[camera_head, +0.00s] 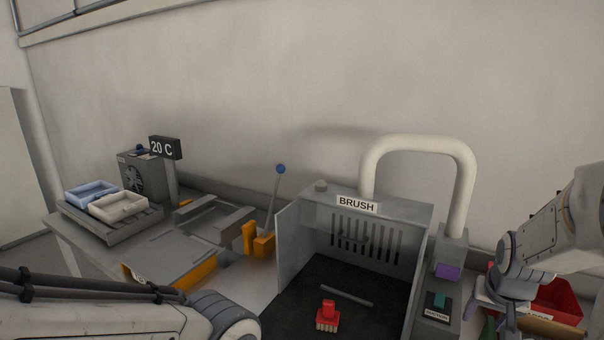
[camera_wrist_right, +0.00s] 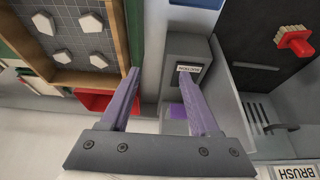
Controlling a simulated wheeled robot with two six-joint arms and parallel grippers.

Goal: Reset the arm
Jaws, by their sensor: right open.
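My right gripper (camera_wrist_right: 160,74) shows in the right wrist view with two purple fingers spread apart and nothing between them. Its fingertips appear over the area between the grey suction box (camera_wrist_right: 187,52) and the wooden-framed tray (camera_wrist_right: 133,35). In the head view my right arm (camera_head: 540,235) comes in from the right edge, and its fingers are hard to make out there. My left arm (camera_head: 110,312) crosses the lower left of the head view. My left gripper is out of the picture.
A grey brush booth (camera_head: 420,215) with a red brush (camera_head: 327,316) stands at centre right, with a white pipe (camera_head: 415,143) behind. A red bin (camera_head: 560,300) lies near my right arm. Left are trays (camera_head: 92,192) and a blue-knobbed lever (camera_head: 280,169). Space above the tables is free.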

